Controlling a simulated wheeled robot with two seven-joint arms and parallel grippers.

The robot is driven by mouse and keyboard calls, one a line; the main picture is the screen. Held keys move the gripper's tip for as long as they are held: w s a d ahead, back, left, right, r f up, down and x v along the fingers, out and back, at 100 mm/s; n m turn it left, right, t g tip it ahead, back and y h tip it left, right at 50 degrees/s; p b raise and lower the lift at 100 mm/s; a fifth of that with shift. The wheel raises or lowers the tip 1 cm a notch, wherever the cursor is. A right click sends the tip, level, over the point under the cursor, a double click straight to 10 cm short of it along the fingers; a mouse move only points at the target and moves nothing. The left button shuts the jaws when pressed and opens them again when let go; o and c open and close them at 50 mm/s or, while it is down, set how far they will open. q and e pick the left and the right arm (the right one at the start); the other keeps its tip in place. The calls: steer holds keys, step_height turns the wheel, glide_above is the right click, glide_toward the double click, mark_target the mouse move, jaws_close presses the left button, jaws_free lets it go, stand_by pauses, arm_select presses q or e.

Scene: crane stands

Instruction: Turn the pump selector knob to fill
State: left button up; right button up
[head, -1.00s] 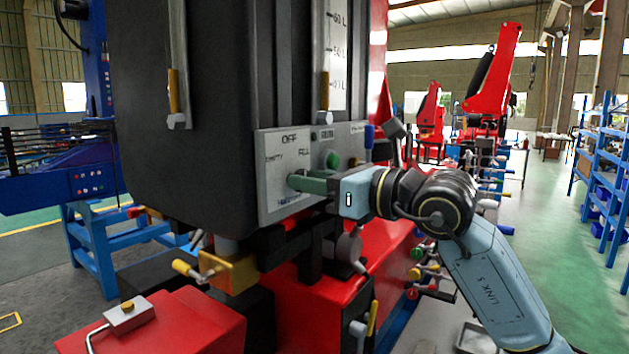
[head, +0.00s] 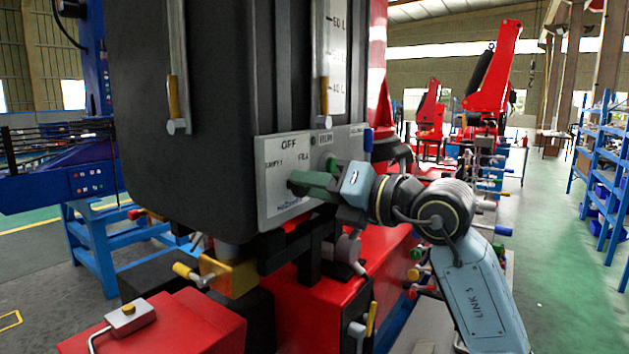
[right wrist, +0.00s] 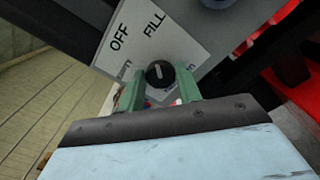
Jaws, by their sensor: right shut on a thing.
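The selector plate (head: 280,204) is a pale panel on the dark tank, marked OFF, EMPTY and FILL. My right gripper (head: 301,184) is at the plate with its green fingers tilted. My left gripper is not in view.
A yellow block with a handle (head: 229,272) is below the plate. Red crane parts (head: 190,325) fill the lower front. The aisle (head: 560,200) at the right is open floor.

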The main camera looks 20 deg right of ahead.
steer(key=shift+m, duration=0.6)
steer(key=o, duration=0.9)
steer(key=shift+o, duration=0.2)
steer(key=shift+d, duration=0.1)
steer(key=b+v, duration=0.2)
steer(key=v, duration=1.1)
steer(key=shift+s+b, duration=0.15)
steer(key=shift+b, duration=0.2)
